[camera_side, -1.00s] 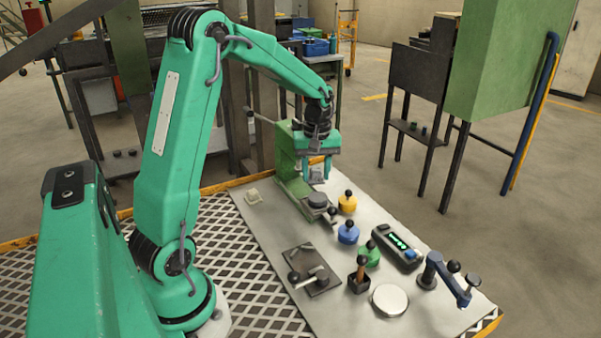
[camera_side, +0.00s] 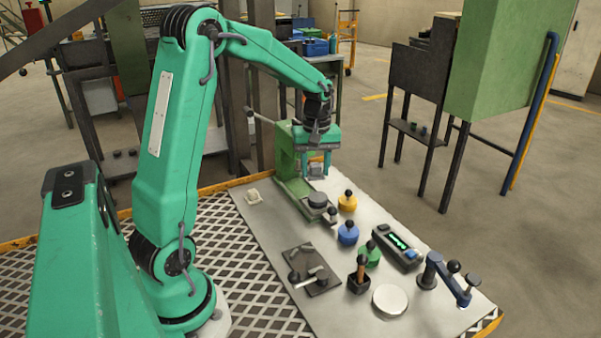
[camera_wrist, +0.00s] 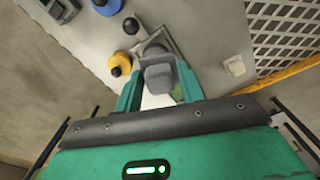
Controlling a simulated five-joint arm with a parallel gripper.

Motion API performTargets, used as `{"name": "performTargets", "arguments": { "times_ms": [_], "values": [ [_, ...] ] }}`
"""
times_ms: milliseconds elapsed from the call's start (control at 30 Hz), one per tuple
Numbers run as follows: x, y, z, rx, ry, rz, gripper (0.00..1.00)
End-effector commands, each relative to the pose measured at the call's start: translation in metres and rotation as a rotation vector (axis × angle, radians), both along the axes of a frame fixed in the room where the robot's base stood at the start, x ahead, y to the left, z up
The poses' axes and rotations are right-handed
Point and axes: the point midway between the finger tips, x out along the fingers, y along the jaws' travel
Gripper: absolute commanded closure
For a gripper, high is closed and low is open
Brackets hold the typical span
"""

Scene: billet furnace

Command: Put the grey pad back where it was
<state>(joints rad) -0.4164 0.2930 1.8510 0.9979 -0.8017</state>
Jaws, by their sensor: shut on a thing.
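My gripper (camera_side: 317,170) is shut on the grey pad (camera_side: 316,171), a small block held between its two green fingers. The pad also shows in the wrist view (camera_wrist: 159,78). It hangs in the air beside the green press-like stand (camera_side: 289,158), above the stand's base plate. A dark round disc (camera_side: 318,200) sits on that base, lower than the pad. In the wrist view the pad and fingers cover part of the base. I cannot tell the exact gap between pad and disc.
A yellow knobbed pot (camera_side: 348,202) and a blue one (camera_side: 348,233) stand right of the base, with a green one (camera_side: 370,255) nearer. A dark control box (camera_side: 397,248) lies further right. A pale block (camera_side: 253,197) lies to the left. The plate's left middle is clear.

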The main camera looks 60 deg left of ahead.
Motion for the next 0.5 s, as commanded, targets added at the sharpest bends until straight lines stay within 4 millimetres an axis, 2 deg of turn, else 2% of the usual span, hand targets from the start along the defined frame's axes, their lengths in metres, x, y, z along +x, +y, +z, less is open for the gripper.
{"name": "performTargets", "arguments": {
  "times_ms": [167,500],
  "values": [
    [-0.014,-0.013,-0.002,-0.001,0.001,0.058,0.82],
    [-0.06,-0.049,-0.012,-0.001,0.001,0.251,0.82]
  ]
}}
